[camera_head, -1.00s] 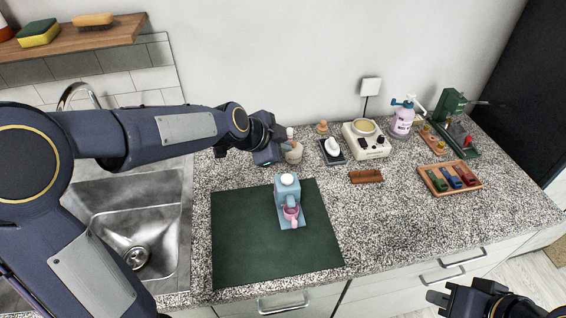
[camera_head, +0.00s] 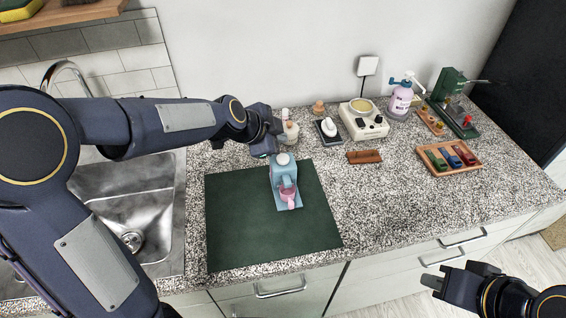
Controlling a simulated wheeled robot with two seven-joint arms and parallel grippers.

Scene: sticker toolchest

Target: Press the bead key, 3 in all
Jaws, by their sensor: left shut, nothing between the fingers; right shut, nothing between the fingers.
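A light blue dispenser (camera_head: 285,181) stands on the dark green mat (camera_head: 240,225), with a round white key (camera_head: 283,159) on its top and a pink cup (camera_head: 288,197) at its front. I take this white key to be the bead key. My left gripper (camera_head: 268,149) is shut and empty, just behind and to the left of the white key. Whether it touches the key cannot be told. My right gripper (camera_head: 432,279) is shut and empty, low at the right, in front of the counter.
Behind the dispenser are a pale jar (camera_head: 290,132), a white mouse-shaped item (camera_head: 326,128) on a dark pad and a cream device (camera_head: 362,119). A brown block (camera_head: 364,157) and a wooden tray (camera_head: 448,158) lie to the right. The sink (camera_head: 125,205) is left.

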